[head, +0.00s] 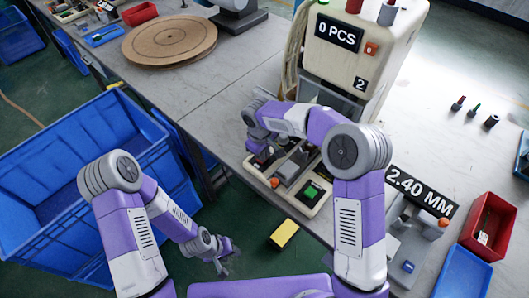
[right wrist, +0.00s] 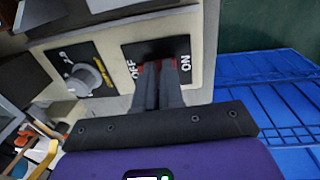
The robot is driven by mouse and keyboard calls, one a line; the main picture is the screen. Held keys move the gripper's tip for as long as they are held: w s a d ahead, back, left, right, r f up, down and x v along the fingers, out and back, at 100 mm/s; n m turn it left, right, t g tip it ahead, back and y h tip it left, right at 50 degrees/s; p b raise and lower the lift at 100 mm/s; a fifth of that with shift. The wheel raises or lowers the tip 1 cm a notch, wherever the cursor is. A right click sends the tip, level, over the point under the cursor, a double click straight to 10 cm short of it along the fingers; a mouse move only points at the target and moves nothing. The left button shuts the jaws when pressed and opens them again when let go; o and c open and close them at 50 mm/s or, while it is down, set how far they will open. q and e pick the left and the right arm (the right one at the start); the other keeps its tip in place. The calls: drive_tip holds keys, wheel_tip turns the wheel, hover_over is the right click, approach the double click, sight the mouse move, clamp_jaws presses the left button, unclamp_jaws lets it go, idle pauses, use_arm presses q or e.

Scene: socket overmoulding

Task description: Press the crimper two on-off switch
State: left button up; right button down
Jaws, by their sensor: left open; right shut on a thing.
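Crimper two (head: 355,50) is the cream machine marked 2 with a "0 PCS" display, at the back of the table in the head view. In the right wrist view, its on-off switch (right wrist: 146,66) is red and set in a black plate (right wrist: 185,46) lettered OFF and ON. My right gripper (right wrist: 162,74) points at this plate, its fingers close together and shut on the switch, hiding most of it. In the head view, my right forearm reaches across in front of the machine. My left gripper (head: 226,258) hangs low, open and empty, off the table's front edge.
A black plate with a grey knob (right wrist: 88,80) sits beside the switch plate. A blue crate (head: 70,150) stands at left. A round wooden board (head: 170,38) lies on the table (head: 225,75). A red bin (head: 488,225) and the "2.40 MM" device (head: 420,190) are at right.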

sight(261, 162)
drive_tip(key=shift+s+a+f, duration=0.1)
drive_tip(key=shift+s+f, duration=0.1)
drive_tip(key=shift+f, duration=0.05)
wheel_tip(261, 162, up, 5)
drive_tip(key=p, duration=0.3)
drive_tip(key=shift+a+f+p, duration=0.1)
drive_tip(key=shift+p, duration=0.2)
wheel_tip(261, 162, up, 10)
drive_tip(key=p, duration=0.2)
drive_tip(key=shift+s+a+f, duration=0.15)
drive_tip(key=shift+s+a, duration=0.15)
